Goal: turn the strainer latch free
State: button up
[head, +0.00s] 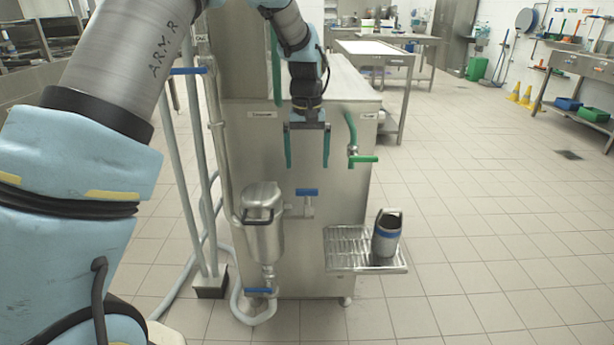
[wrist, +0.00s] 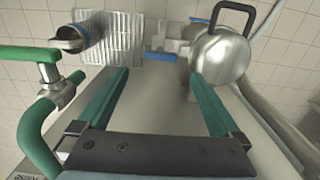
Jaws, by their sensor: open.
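The strainer (head: 264,232) is a steel pot on the front of the steel cabinet, at the lower left of my gripper. It also shows at the upper right of the wrist view (wrist: 219,58). A dark loop handle (head: 257,219), which may be the latch, crosses its front; it stands out from the lid in the wrist view (wrist: 233,7). A blue-handled valve (head: 307,191) sits right of the strainer. My gripper (head: 307,164) is open and empty, its green fingers (wrist: 160,74) pointing down above the blue valve handle, apart from the strainer.
A green-handled tap (head: 363,159) is right of my gripper. Below it, a dark cup with a blue band (head: 386,233) stands on a grated tray (head: 345,245). Another blue handle (head: 258,291) lies under the strainer. Pipes and a hose stand left; tiled floor on the right is clear.

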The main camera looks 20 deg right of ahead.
jog(key=shift+r, duration=1.3)
jog(key=a+r+n+p, duration=0.1)
jog(key=a+r+p, duration=0.15)
jog(key=a, duration=0.75)
jog(key=a+r+n+p, duration=0.1)
jog(key=a+r+p, duration=0.15)
jog(key=a, duration=0.75)
jog(key=s+a+r+p, duration=0.1)
jog(key=s+a, duration=0.4)
jog(key=a, duration=0.3)
jog(key=s+a+r+n+t+p, duration=0.1)
jog(key=s+a+p, duration=0.1)
jog(key=s+a, duration=0.3)
jog(key=a, duration=0.4)
jog(key=shift+s+a+n+t, duration=0.15)
jog(key=shift+n+t, duration=0.15)
